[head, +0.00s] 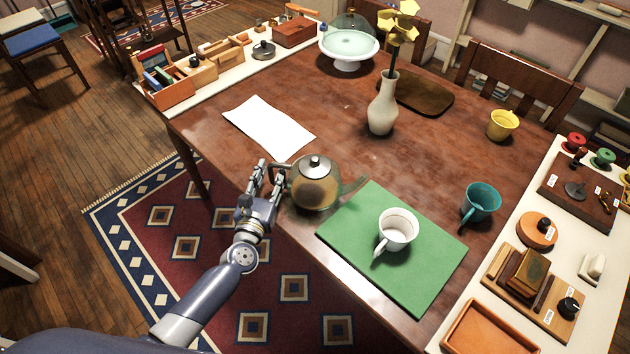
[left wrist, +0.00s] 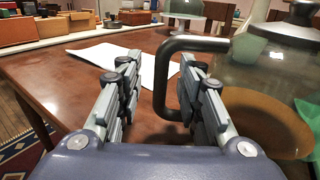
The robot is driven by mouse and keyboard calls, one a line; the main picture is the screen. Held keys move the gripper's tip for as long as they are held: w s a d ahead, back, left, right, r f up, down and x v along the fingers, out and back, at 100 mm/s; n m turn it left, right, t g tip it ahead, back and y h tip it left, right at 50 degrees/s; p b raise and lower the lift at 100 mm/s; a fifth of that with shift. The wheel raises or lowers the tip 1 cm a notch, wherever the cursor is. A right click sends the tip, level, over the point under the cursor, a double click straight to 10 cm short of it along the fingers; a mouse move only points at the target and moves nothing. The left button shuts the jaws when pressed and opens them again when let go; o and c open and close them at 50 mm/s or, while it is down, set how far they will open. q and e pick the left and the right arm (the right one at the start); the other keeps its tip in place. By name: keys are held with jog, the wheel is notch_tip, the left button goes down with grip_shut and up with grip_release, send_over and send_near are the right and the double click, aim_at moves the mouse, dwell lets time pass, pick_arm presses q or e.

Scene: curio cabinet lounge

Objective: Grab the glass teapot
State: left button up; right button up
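The glass teapot (head: 314,184) stands on the wooden table near its front edge, with a dark lid and its spout pointing right. My left gripper (head: 267,177) is at the teapot's left side, by the handle. In the left wrist view the glass body of the teapot (left wrist: 265,88) fills the right side. There, my left gripper (left wrist: 162,95) has its fingers wide apart, with the dark upright bar of the handle between them. The right finger overlaps the handle loop and the glass body. I cannot tell whether either finger touches the handle. My right gripper is not in view.
A green mat (head: 345,235) with a white cup (head: 398,230) lies just right of the teapot. A white sheet (head: 268,127) lies behind it. A vase (head: 383,105) with yellow flowers, a teal mug (head: 481,202) and a yellow cup (head: 502,125) stand farther off.

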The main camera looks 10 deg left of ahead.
pick_arm(q)
jog(key=shift+w, duration=0.15)
grip_shut()
jog(key=shift+r, duration=0.15)
